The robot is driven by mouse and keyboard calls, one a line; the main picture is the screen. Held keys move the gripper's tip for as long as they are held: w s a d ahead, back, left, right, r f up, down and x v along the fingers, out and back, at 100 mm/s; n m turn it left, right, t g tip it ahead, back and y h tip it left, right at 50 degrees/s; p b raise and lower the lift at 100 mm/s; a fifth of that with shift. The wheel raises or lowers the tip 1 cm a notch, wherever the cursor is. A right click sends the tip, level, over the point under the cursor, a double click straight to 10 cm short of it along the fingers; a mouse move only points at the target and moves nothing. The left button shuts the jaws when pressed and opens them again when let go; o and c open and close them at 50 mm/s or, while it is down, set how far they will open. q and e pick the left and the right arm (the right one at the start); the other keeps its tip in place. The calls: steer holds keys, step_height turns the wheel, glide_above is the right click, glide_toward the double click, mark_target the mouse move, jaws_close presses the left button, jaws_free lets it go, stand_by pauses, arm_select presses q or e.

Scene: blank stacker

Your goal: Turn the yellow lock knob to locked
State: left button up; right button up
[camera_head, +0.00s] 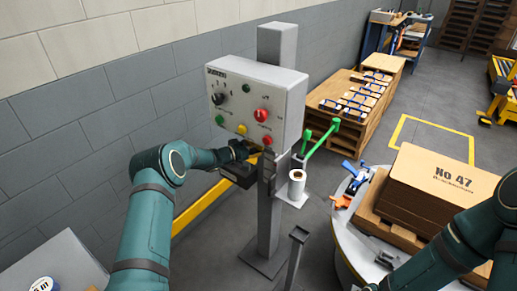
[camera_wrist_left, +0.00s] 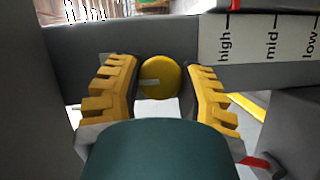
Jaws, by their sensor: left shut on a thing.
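The yellow lock knob (camera_wrist_left: 162,77) is round, with a pale pointer line running toward the left of the left wrist view. My left gripper (camera_wrist_left: 160,82) has its two yellow ridged fingers on either side of it, shut on it. In the head view my left gripper (camera_head: 245,152) is at the post just under the control box (camera_head: 255,100), and it hides the knob there. A white patch (camera_wrist_left: 157,107) lies just below the knob; any lettering on it cannot be read. My right arm shows at the lower right, but its gripper is out of view.
A label plate (camera_wrist_left: 258,38) reading high, mid, low is right of the knob. A round table (camera_head: 345,230) with stacked cardboard (camera_head: 440,190) stands at right. A wall is close behind.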

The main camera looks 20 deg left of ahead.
arm_select(q)
steer(key=shift+d, duration=0.1)
stand_by(0.4)
steer(key=o, duration=1.2)
steer(key=v, duration=1.2)
